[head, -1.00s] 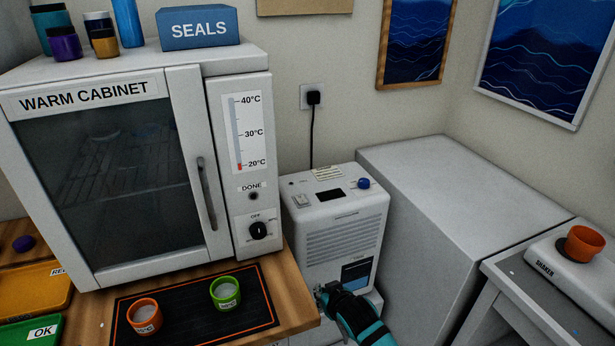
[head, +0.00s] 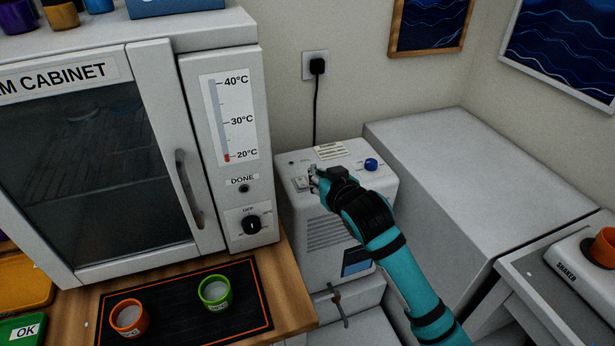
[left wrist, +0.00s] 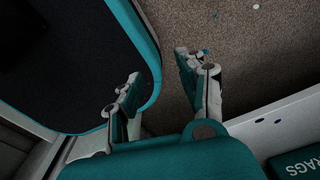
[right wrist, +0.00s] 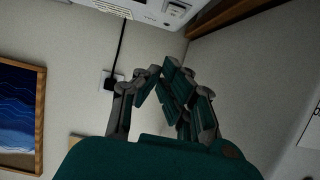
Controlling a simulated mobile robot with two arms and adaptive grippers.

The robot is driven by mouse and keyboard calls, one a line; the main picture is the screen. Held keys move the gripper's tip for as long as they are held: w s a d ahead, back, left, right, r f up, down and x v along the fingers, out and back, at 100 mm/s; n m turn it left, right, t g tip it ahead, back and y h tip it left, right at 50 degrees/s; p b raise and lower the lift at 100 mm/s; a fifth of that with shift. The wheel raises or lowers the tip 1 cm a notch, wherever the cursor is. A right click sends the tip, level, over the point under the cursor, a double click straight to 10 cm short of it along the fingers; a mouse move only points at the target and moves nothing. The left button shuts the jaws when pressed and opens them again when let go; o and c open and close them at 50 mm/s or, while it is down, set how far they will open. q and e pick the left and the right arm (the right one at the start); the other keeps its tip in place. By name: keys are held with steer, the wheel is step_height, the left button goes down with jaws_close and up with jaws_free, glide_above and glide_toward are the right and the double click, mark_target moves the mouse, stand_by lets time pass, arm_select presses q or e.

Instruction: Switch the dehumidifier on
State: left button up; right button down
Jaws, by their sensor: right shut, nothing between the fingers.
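The dehumidifier (head: 312,235) is a white box right of the warm cabinet. Its top carries a pale switch (head: 301,183) at the left, a label and a blue knob (head: 371,164). My right gripper (head: 315,181) is shut and empty, its fingertips just right of the switch; I cannot tell if they touch it. In the right wrist view, upside down, the dehumidifier's top (right wrist: 140,9) and switch (right wrist: 177,9) show at the upper edge, beyond the shut fingers. My left gripper (left wrist: 158,82) is open and empty above the floor.
The warm cabinet (head: 165,60) stands close on the left. Orange and green cups (head: 214,291) stand on a dark mat at the bench front. A grey box-like surface (head: 470,165) is right of the dehumidifier. A shaker (head: 575,265) stands farther right. A black cord (head: 316,115) runs up to the wall socket.

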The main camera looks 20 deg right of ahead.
glide_above(306, 185)
step_height(306, 185, down, 4)
steer(key=shift+r+p, duration=0.25)
steer(key=shift+p, duration=0.2)
steer(key=f, duration=0.2)
steer(key=shift+s+f, duration=0.35)
arm_select(q)
steer(key=shift+w+d+r, duration=0.2)
steer(key=shift+w+r, duration=0.4)
steer(key=shift+r, duration=0.15)
arm_select(e)
steer(key=shift+s+f, duration=0.1)
steer(key=shift+f, duration=0.5)
